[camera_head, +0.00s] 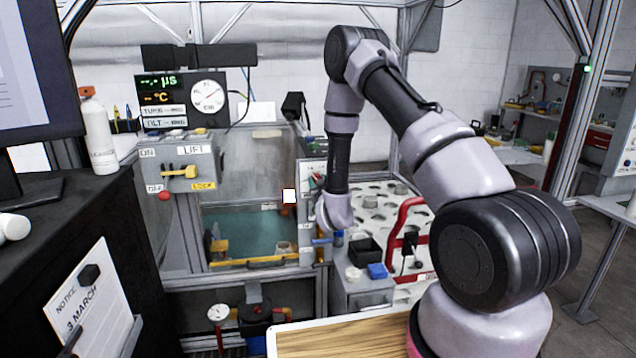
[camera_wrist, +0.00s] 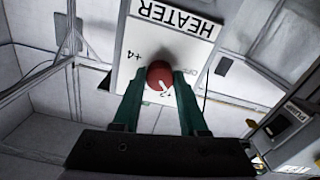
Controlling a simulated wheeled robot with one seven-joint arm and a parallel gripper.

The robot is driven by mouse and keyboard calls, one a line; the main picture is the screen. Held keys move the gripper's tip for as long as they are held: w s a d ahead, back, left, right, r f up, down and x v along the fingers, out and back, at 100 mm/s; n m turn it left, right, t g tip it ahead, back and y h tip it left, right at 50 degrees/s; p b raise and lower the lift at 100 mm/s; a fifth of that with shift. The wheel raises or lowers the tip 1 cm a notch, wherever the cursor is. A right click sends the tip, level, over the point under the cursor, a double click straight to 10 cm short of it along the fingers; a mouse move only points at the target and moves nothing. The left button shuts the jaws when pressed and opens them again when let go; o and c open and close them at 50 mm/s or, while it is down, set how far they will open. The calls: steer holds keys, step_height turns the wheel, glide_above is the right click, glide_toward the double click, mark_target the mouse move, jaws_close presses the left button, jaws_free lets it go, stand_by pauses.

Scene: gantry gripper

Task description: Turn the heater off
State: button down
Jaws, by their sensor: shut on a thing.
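The white heater panel (camera_wrist: 133,58) fills the upper middle of the wrist view, with its HEATER label upside down. A red round knob (camera_wrist: 160,73) with a white pointer mark stands on it, near a "+4" marking and partly covered lettering. My gripper (camera_wrist: 158,88) has its two green fingers on either side of the knob, shut on it. In the head view my arm reaches down to the panel area right of the tank; the fingers and the knob's setting are hard to make out there.
A tank (camera_head: 255,232) with greenish liquid lies left of my wrist. A lift control box (camera_head: 180,165) with a yellow handle is further left.

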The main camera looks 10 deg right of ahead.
steer(key=n, duration=0.8)
steer(key=shift+n, duration=0.4)
stand_by(0.4)
steer(key=shift+c, duration=2.2)
jaws_free()
steer(key=s, duration=1.1)
steer(key=shift+w, duration=0.1)
